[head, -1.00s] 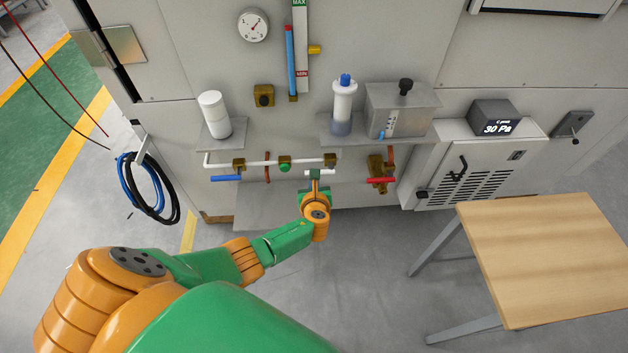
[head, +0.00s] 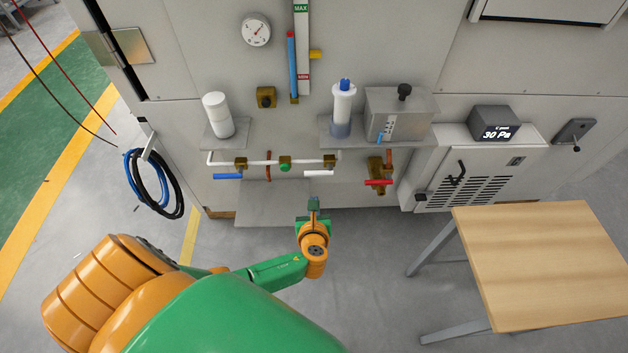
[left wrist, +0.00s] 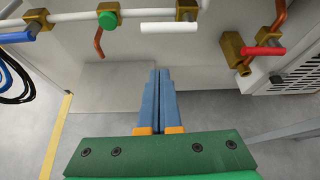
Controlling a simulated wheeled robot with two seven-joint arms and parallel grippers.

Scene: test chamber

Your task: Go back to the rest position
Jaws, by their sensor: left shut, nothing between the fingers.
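My left gripper (head: 313,202) is in front of the test chamber's lower wall, below the white pipe (head: 262,162) and apart from it. In the left wrist view its two blue fingers (left wrist: 159,80) are together with nothing between them. Above the fingertips, the white handle (head: 319,173) lies level and untouched; it also shows in the left wrist view (left wrist: 171,27). The blue handle (head: 227,176) is to the left and the red handle (head: 380,182) to the right. My right gripper is in neither view.
A wooden table (head: 545,255) stands at the right. Blue and black hoses (head: 155,185) hang at the left. A small shelf holds a white bottle (head: 217,113); another holds a syringe-like cylinder (head: 343,105) and a grey box (head: 398,110). The floor below my gripper is clear.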

